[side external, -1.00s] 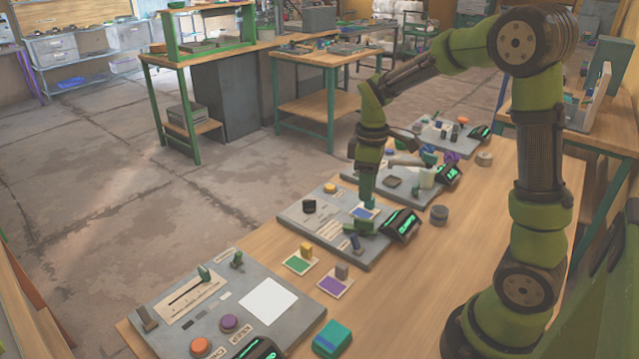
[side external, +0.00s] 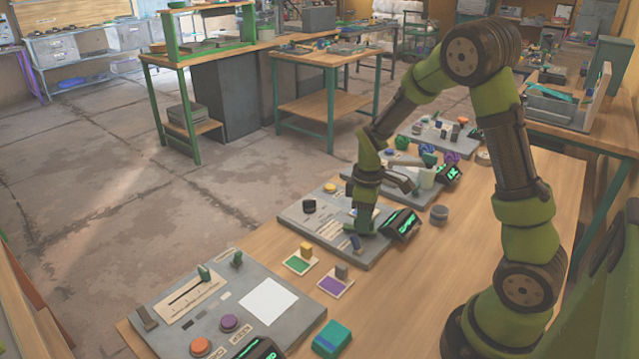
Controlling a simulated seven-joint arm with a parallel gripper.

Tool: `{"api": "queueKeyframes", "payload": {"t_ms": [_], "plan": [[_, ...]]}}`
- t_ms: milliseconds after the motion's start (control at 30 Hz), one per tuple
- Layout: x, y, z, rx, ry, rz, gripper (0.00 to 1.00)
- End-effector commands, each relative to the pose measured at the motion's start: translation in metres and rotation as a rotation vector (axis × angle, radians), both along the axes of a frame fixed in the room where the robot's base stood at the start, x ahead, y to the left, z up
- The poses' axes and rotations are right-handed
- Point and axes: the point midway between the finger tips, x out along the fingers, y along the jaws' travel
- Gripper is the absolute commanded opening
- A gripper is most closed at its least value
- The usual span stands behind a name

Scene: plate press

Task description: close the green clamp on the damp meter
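My gripper (side external: 360,222) points down over the second grey panel (side external: 300,228) from the front, which carries a dark display with green lettering (side external: 402,224). A small green block, which looks like the clamp (side external: 357,231), sits on this panel directly under and against my gripper's end. The gripper covers part of it, so I cannot tell if they touch or if the clamp is open or closed. The fingers are too small and hidden to show whether they are open. The lettering is too small to tell if this is the damp meter.
A yellow button (side external: 330,187) and a dark knob (side external: 309,206) are on the same panel. A larger panel (side external: 190,345) lies in front, with other panels behind. The table's right side is mostly clear.

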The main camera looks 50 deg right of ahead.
Motion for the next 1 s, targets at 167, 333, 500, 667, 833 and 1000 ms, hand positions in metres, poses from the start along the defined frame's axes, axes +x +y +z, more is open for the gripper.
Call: {"api": "queueKeyframes", "payload": {"t_ms": [167, 333, 500, 667, 833, 1000], "plan": [[0.0001, -0.0001, 0.0004, 0.000, 0.000, 0.000, 0.00], [0.0003, -0.0001, 0.0005, 0.000, 0.000, -0.001, 0.00], [0.0003, -0.0001, 0.0007, -0.001, -0.001, -0.021, 0.00], [0.0003, -0.0001, 0.0008, -0.001, -0.001, -0.082, 0.00], [0.0003, 0.0000, 0.0009, -0.001, -0.001, -0.201, 0.00], [0.0004, 0.0001, 0.0010, 0.000, -0.001, -0.356, 0.00]]}}
